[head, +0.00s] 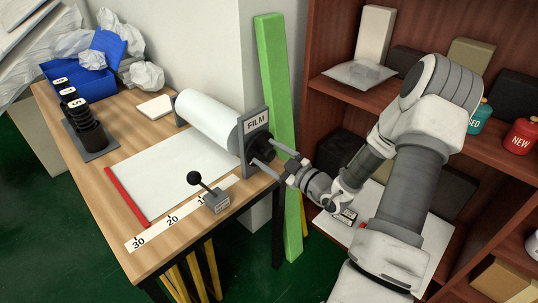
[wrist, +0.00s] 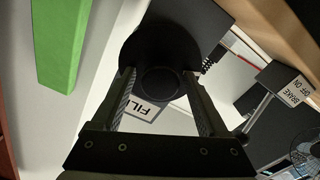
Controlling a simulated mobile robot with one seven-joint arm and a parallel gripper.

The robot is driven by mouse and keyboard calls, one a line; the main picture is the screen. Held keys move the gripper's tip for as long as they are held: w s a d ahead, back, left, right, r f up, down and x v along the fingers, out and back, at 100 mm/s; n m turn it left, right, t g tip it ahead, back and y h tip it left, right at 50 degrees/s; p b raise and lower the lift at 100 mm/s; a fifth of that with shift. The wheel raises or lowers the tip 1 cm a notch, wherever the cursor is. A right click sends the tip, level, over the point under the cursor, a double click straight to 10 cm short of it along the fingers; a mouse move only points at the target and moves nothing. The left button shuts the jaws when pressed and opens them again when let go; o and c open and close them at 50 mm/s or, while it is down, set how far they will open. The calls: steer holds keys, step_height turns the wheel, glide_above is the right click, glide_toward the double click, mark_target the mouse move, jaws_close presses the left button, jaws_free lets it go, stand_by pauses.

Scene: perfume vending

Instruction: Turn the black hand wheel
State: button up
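The black hand wheel (head: 258,148) is on the end of the film roll, at the grey plate marked FILM (head: 256,124), on the table's right edge. In the wrist view the dark wheel (wrist: 160,45) fills the upper middle, with a round hub (wrist: 160,82) at its centre. My gripper (head: 272,158) faces the wheel from the right. Its two fingers (wrist: 158,78) are spread, one on each side of the hub, with a gap between them. I cannot tell whether the fingertips touch the wheel.
A brake lever (head: 208,190) stands on the table's front edge near the scale strip (head: 180,214). A green upright board (head: 275,85) is close behind my gripper. A shelf (head: 340,85) with bottles and boxes is on the right.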

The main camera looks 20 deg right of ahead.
jaws_close()
steer(key=shift+n+p, duration=0.3)
steer(key=shift+p, duration=0.15)
